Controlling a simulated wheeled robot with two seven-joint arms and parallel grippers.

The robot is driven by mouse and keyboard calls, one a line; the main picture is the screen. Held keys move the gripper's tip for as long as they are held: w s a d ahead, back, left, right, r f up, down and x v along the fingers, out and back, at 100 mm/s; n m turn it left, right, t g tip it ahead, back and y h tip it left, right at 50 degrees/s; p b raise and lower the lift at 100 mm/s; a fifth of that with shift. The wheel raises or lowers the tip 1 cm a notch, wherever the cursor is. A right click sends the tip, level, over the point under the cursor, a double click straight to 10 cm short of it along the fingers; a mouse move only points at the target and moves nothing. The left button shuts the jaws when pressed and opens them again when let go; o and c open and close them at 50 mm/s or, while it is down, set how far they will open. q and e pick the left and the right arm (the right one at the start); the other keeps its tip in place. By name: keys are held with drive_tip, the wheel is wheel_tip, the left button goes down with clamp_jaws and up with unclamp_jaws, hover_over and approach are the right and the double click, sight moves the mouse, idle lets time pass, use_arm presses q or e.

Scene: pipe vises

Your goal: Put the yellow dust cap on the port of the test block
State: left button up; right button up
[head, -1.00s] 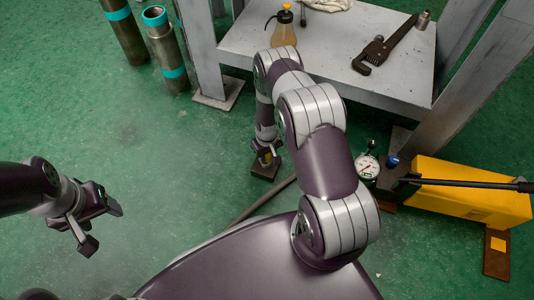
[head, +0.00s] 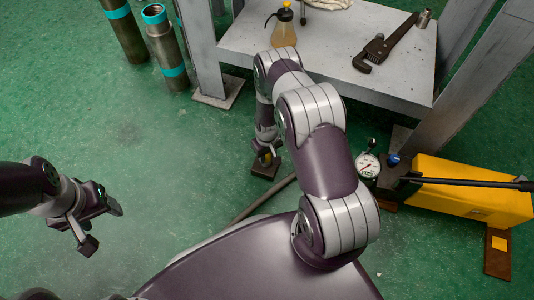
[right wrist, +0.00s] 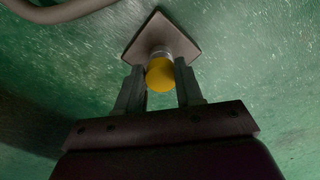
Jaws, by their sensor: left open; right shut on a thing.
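The yellow dust cap (right wrist: 160,75) is between the fingers of my right gripper (right wrist: 160,88), which is shut on it. In the right wrist view, the cap covers most of a grey metal port (right wrist: 160,52) behind it, lined up with it. I cannot tell whether the cap is seated or just touching. The port stands on the brown test block plate (right wrist: 145,42) on the floor; the plate (head: 262,172) also shows in the head view under my right gripper (head: 267,155). My left gripper (head: 103,227) is open and empty, far to the left above the floor.
A hose (head: 252,206) runs on the floor beside the block. A pressure gauge (head: 367,166) and a yellow pump (head: 465,190) with a black lever are to the right. A grey bench (head: 325,52) stands behind. Open green floor lies to the left.

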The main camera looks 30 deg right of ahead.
sight(267, 157)
drive_tip(key=shift+f+b, duration=0.65)
drive_tip(key=shift+f, duration=0.25)
drive_tip(key=o, duration=1.1)
drive_tip(key=shift+r, duration=0.1)
wheel_tip(267, 157, up, 12)
drive_tip(key=p, duration=0.8)
drive_tip(key=shift+r, duration=0.25)
